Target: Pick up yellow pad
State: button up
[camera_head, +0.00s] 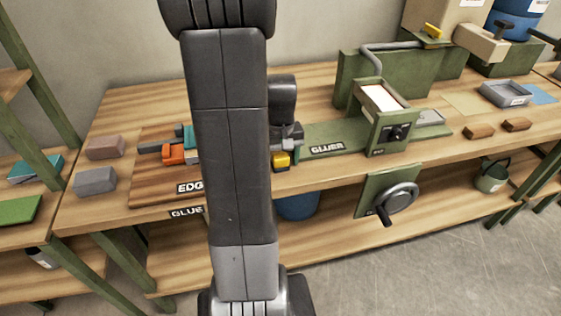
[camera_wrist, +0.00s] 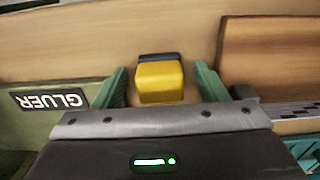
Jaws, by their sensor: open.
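The yellow pad (camera_wrist: 159,82) is a small yellow block with a dark strip along its far edge. In the wrist view it sits on the wooden tabletop between the two green fingers of my gripper (camera_wrist: 161,86). The fingers are open, one on each side, with small gaps showing. In the head view the yellow pad (camera_head: 282,160) lies at the front edge of the bench, just left of the green gluer base. My gripper is mostly hidden there behind my own arm.
The green gluer machine (camera_head: 388,122) stands right of the pad. An edge board (camera_head: 150,190) with orange and teal parts lies to the left. Two blocks, brownish (camera_head: 106,147) and grey (camera_head: 95,181), sit at the bench's left end. A hand wheel (camera_head: 397,203) projects from the bench front.

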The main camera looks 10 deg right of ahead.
aim_at(281, 155)
jog(key=c, duration=1.1)
jog(key=shift+o, duration=0.2)
notch_tip(281, 155, up, 10)
jog(key=shift+r, duration=0.1)
jog(key=o, duration=0.4)
jog(key=c, duration=0.3)
